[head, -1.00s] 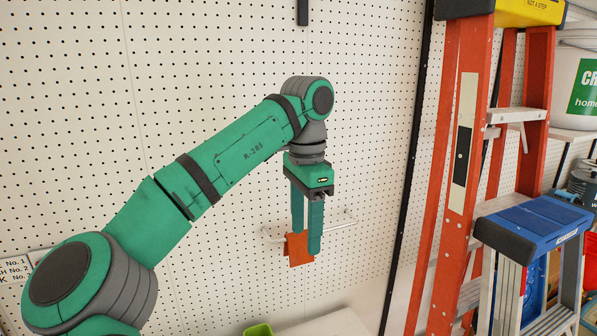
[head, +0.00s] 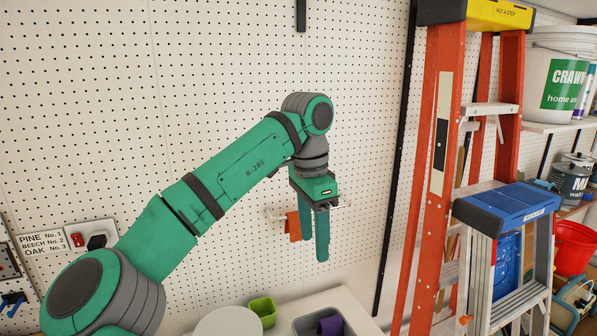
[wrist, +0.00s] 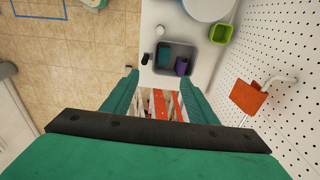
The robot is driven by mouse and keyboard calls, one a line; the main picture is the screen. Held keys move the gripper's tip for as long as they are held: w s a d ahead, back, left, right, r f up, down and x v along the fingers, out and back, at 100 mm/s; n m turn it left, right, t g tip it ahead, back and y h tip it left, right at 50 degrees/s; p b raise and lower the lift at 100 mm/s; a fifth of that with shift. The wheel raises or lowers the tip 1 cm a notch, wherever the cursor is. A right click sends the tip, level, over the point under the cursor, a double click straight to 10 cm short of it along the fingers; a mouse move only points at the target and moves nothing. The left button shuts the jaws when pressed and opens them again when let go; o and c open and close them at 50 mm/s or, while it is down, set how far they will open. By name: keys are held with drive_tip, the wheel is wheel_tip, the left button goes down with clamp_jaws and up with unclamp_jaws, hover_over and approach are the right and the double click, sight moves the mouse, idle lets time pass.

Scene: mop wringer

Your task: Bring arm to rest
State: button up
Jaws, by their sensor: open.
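My green arm reaches across the head view, with its wrist bent so that my gripper (head: 315,245) points down in front of the white pegboard. The two green fingers overlap in the head view. In the wrist view my gripper (wrist: 160,80) shows its fingers spread apart with nothing between them. An orange cloth (head: 293,226) hangs on a wall rail behind the fingers; it also shows at the right of the wrist view (wrist: 249,97), clear of my gripper. The gripper hangs in free air above a pale counter (head: 352,308).
A grey basin (wrist: 185,48) on the counter holds a purple item (wrist: 182,66) and a teal item (wrist: 164,57). A lime-green cup (head: 263,309) and a round white thing (head: 228,325) are beside it. An orange ladder (head: 433,160) and a blue-topped stepladder (head: 510,205) stand at right.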

drive_tip(key=w+d+f+n+t+h, duration=0.1)
drive_tip(key=w+d+f+t+h, duration=0.2)
drive_tip(key=d+f+h, duration=1.3)
drive_tip(key=s+d+f+n+t+y, duration=0.35)
drive_tip(key=d+f+n+t, duration=0.45)
drive_tip(key=f, duration=0.6)
drive_tip(key=s+a+f+n+t+y, duration=0.2)
drive_tip(key=s+a+f+n+y, duration=0.25)
drive_tip(key=s+a+f, duration=0.45)
drive_tip(key=s+a+f+n+t+y, duration=0.25)
drive_tip(key=s+a+f+y, duration=0.3)
drive_tip(key=s, duration=0.45)
drive_tip(key=s+a+r+m+y, duration=0.1)
drive_tip(key=s+a, duration=0.5)
drive_tip(key=s, duration=0.6)
drive_tip(key=s+a+r+m+y, duration=0.1)
drive_tip(key=s+a, duration=0.5)
drive_tip(key=s, duration=0.7)
wheel_tip(320, 180, up, 2)
drive_tip(key=shift+a+r+y, duration=0.1)
drive_tip(key=shift+a+y, duration=0.3)
drive_tip(key=shift+y, duration=0.25)
